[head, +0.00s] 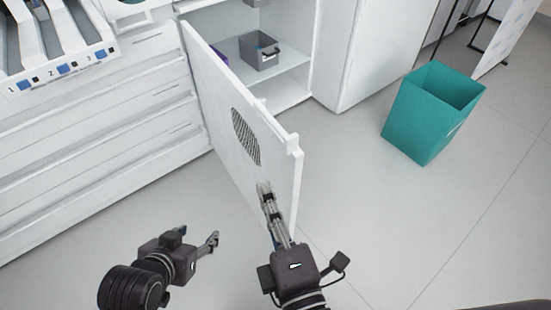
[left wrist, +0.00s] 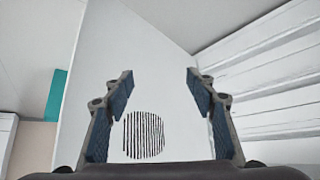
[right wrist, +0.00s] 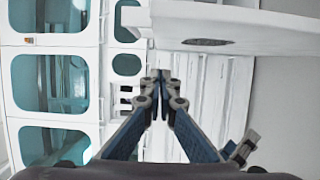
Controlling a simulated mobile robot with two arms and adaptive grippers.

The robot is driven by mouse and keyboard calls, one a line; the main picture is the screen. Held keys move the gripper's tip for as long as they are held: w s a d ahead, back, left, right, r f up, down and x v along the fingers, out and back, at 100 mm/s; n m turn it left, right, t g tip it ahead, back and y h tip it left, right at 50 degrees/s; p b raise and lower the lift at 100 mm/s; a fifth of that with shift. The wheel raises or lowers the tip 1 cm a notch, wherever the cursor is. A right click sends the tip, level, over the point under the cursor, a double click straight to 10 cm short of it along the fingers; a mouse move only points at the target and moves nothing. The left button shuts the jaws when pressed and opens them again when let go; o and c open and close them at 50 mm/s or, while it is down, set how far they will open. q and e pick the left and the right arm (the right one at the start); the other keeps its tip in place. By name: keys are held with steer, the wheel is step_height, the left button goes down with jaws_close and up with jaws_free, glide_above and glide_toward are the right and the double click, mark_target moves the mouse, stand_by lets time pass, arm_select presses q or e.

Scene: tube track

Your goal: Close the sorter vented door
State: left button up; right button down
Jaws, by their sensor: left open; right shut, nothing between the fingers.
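The vented door (head: 222,95) is a white panel with a dark oval vent grille, standing wide open from the white cabinet. Its outer face also shows in the left wrist view (left wrist: 165,65), with the round striped vent between the fingers. In the right wrist view the door (right wrist: 240,27) shows as a white slab at the top. My right gripper (head: 264,187) is shut and empty, in front of the door's lower free part; I cannot tell whether it touches. My left gripper (head: 213,238) is open and empty, left of the door and apart from it.
Inside the open cabinet a grey bin (head: 259,52) sits on a shelf (head: 290,58). A teal waste bin (head: 430,115) stands on the floor at right. White drawers (head: 100,145) line the left, below a numbered rack (head: 55,45).

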mark_target(270, 147)
arm_select(q)
steer(key=s+a+f+g+p, duration=0.1)
steer(key=s+g, duration=0.1)
steer(key=s, duration=0.2)
steer(key=s+a+f+g+y+p, duration=0.1)
steer(key=s+a+f+g, duration=0.1)
steer(key=s, duration=0.3)
steer(key=shift+s+f+g, duration=0.15)
steer(key=shift+s+g, duration=0.15)
arm_select(e)
steer(key=shift+w+d, duration=0.2)
steer(key=shift+w, duration=2.75)
steer(key=shift+w+d, duration=0.2)
steer(key=shift+w, duration=2.7)
